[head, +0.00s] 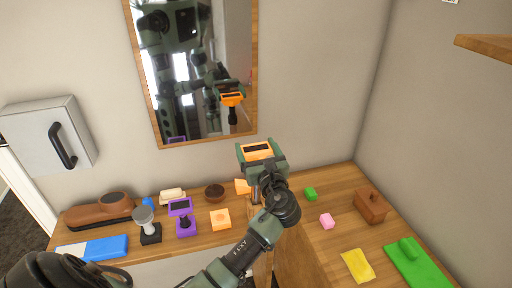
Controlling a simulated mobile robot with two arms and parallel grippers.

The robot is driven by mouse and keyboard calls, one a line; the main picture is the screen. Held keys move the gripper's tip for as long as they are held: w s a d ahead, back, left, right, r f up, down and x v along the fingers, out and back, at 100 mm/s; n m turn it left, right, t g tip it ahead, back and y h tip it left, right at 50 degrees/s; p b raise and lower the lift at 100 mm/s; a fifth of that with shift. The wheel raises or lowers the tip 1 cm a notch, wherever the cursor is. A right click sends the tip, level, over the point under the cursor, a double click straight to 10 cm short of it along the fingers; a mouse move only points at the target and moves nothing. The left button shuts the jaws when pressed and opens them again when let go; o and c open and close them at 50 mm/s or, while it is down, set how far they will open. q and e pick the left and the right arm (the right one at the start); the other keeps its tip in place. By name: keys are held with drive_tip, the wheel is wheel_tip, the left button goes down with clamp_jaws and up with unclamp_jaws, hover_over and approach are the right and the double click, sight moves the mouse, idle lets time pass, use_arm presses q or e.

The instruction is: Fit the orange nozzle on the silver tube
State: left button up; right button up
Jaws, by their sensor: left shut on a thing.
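My left gripper (264,160) is raised above the counter near the mirror. It is shut on the orange nozzle (256,148), an orange piece with a dark slot in its upper face; the gripper hides its lower part. A grey, silvery piece with a round top (143,214) stands upright on a black base on the left counter. It looks like the silver tube, but I cannot be sure. The nozzle is well to the right of it and apart from it. My right gripper is not in view.
A purple piece with a dark face (180,207) stands right of the grey one. An orange block (221,219), brown bowl (214,192) and brown shoe-like object (99,211) share the counter. A mirror (193,70) hangs behind. A pink block (327,221) lies right.

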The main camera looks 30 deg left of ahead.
use_arm(q)
drive_tip(key=shift+f, duration=0.2)
idle(0.3)
drive_tip(key=o, duration=1.3)
drive_tip(key=p+v, duration=0.3)
drive_tip(key=v, duration=0.4)
drive_tip(key=shift+s+d+r, duration=0.1)
drive_tip(key=shift+s+d, duration=0.1)
drive_tip(key=shift+d, duration=0.1)
drive_tip(key=shift+p+v, duration=0.4)
drive_tip(key=shift+v, duration=0.8)
drive_tip(key=shift+w, duration=0.1)
